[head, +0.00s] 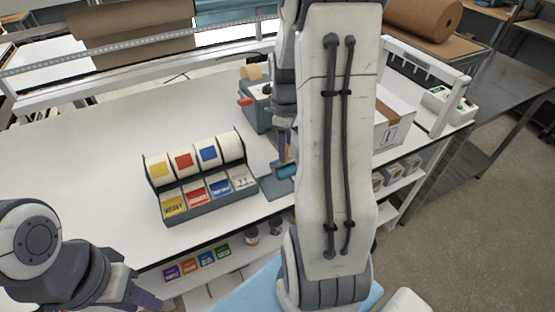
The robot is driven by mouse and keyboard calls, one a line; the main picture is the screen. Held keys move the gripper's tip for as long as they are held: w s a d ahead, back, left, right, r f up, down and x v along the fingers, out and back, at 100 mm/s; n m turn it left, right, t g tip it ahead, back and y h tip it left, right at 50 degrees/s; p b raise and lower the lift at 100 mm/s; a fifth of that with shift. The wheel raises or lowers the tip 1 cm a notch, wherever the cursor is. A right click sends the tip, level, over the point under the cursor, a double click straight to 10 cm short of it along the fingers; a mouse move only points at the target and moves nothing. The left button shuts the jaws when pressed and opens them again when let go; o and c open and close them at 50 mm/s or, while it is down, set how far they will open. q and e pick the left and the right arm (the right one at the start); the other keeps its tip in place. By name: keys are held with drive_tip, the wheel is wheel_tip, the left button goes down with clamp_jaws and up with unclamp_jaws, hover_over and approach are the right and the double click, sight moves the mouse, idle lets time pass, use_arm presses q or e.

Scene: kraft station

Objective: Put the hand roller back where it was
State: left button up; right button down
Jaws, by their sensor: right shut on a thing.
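The hand roller (286,171) shows as a blue cylinder at the dark grey flat holder (272,190) on the white table, right of the label rack. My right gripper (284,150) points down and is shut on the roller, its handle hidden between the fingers. I cannot tell whether the roller touches the holder. My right forearm covers the area just right of it. My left gripper (142,298) is low at the left, over the table's front edge and partly cut off; its opening does not show.
A rack of colored label rolls (205,178) stands left of the roller. A grey tape machine (256,106) stands behind. A cardboard box (394,115) is right of my forearm. The left table top is clear.

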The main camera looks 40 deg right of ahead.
sight(278, 164)
drive_tip(key=shift+w+a+f, duration=0.4)
drive_tip(key=shift+a+f, duration=0.1)
drive_tip(key=shift+a, duration=0.3)
wheel_tip(278, 164, down, 4)
drive_tip(key=shift+p, duration=0.65)
drive_tip(key=shift+f, duration=0.1)
drive_tip(key=shift+f, duration=0.1)
drive_tip(key=shift+f, duration=0.15)
drive_tip(key=c, duration=0.6)
unclamp_jaws()
drive_tip(key=shift+o, duration=0.2)
drive_tip(key=shift+r, duration=0.2)
